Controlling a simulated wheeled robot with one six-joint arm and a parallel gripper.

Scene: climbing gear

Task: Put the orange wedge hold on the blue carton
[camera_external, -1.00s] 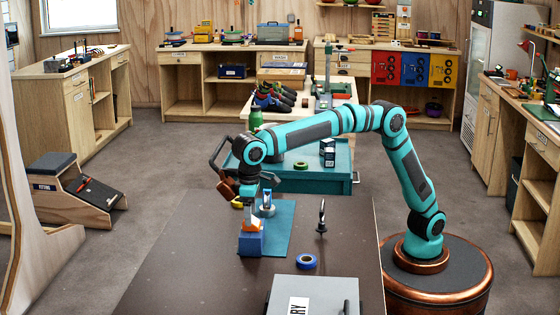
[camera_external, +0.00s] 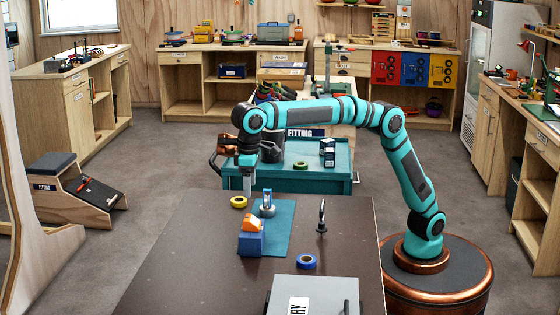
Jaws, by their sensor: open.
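The orange wedge hold (camera_external: 251,224) rests on top of the blue carton (camera_external: 251,243), which stands on the teal mat on the brown table. My gripper (camera_external: 247,192) is raised above and behind the carton, apart from the hold, with its fingers pointing down. It is open and nothing shows in it. The fingers are small in this view.
A yellow tape roll (camera_external: 238,202) and a grey-and-blue item (camera_external: 267,206) lie near the carton. A black upright hook-like piece (camera_external: 321,217), a blue tape roll (camera_external: 306,262) and a grey box (camera_external: 314,295) are to the right. The teal mat (camera_external: 281,235) has bare room.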

